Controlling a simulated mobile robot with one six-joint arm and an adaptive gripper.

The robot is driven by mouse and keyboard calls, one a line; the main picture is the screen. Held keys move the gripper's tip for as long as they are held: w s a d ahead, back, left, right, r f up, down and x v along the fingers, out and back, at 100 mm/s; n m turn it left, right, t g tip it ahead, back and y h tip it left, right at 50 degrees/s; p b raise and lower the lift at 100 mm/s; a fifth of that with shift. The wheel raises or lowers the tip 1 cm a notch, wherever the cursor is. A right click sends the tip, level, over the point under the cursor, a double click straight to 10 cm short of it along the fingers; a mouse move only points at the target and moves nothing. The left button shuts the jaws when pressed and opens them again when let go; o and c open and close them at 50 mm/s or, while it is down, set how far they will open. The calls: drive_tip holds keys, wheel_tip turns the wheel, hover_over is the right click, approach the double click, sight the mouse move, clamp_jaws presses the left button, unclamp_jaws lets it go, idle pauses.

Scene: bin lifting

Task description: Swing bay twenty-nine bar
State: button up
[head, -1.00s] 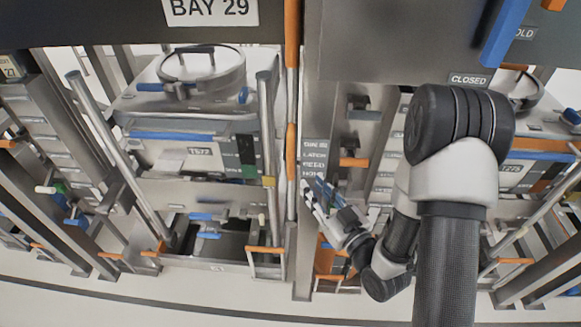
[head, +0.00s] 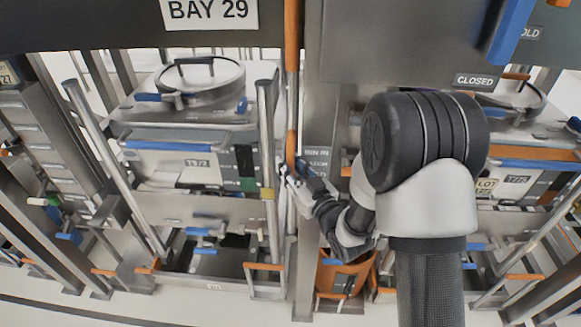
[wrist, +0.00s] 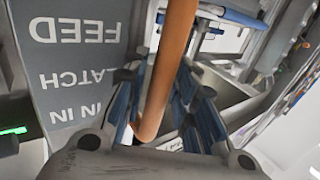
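A tall upright bar with an orange grip (head: 291,150) stands at the right side of bay 29, below the "BAY 29" sign (head: 210,11). My gripper (head: 290,178) is at the lower part of this grip in the head view. In the wrist view the orange grip (wrist: 168,70) runs down between the blue-padded fingers of my gripper (wrist: 163,95). The fingers are apart, with gaps beside the grip, so my gripper looks open around it. Exact contact at the fingertips is unclear.
A lidded bin (head: 180,166) sits in the bay left of the bar. A grey post (head: 318,130) with printed words stands just right of the bar. A "CLOSED" label (head: 474,80) is on the panel at right. An orange container (head: 342,275) is below my arm.

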drive_tip(key=shift+c, duration=0.5)
clamp_jaws()
